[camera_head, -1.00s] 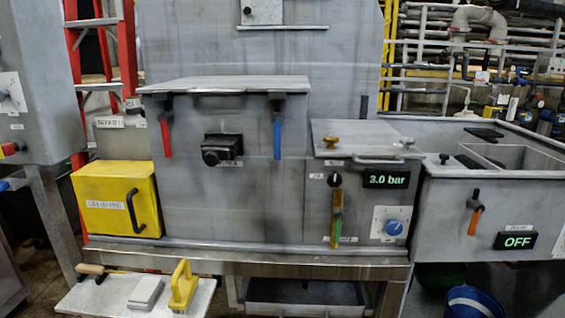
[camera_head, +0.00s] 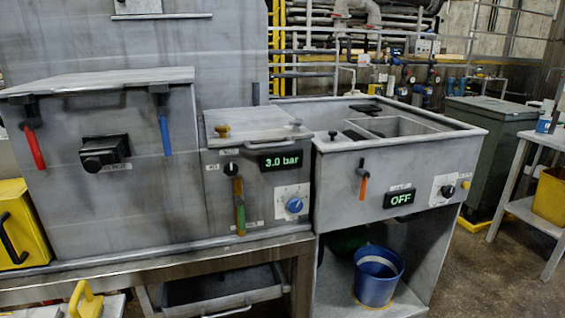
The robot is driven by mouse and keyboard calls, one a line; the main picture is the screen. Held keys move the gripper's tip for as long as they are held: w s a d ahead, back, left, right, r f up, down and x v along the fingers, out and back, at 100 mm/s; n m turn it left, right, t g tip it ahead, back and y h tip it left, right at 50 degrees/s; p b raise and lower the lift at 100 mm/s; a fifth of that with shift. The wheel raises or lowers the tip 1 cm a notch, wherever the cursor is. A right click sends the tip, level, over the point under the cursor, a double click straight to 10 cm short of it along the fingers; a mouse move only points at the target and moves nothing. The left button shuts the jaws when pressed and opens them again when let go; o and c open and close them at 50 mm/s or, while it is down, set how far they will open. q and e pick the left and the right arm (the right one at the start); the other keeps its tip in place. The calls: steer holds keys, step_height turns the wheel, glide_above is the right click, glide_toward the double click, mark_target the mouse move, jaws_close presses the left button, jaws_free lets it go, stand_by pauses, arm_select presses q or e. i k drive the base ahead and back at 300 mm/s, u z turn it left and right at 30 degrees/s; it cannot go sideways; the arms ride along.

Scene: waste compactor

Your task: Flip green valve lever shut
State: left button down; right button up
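The green valve lever (camera_head: 241,219) hangs straight down on the front of the small grey box in the middle of the head view. A yellow-brown piece (camera_head: 238,192) sits just above it, below a black knob (camera_head: 231,169). Beside it are a display reading 3.0 bar (camera_head: 280,161) and a blue dial (camera_head: 294,205). Neither of my grippers shows in this view.
A red lever (camera_head: 36,148) and a blue lever (camera_head: 165,133) hang on the larger box at left. An orange lever (camera_head: 363,187) and an OFF display (camera_head: 399,198) are on the sink unit at right. A blue bucket (camera_head: 378,276) stands below.

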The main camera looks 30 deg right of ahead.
mark_target(240, 202)
steer(key=k, duration=0.5)
steer(key=z, duration=0.65)
steer(key=i, duration=0.8)
steer(key=u, duration=1.3)
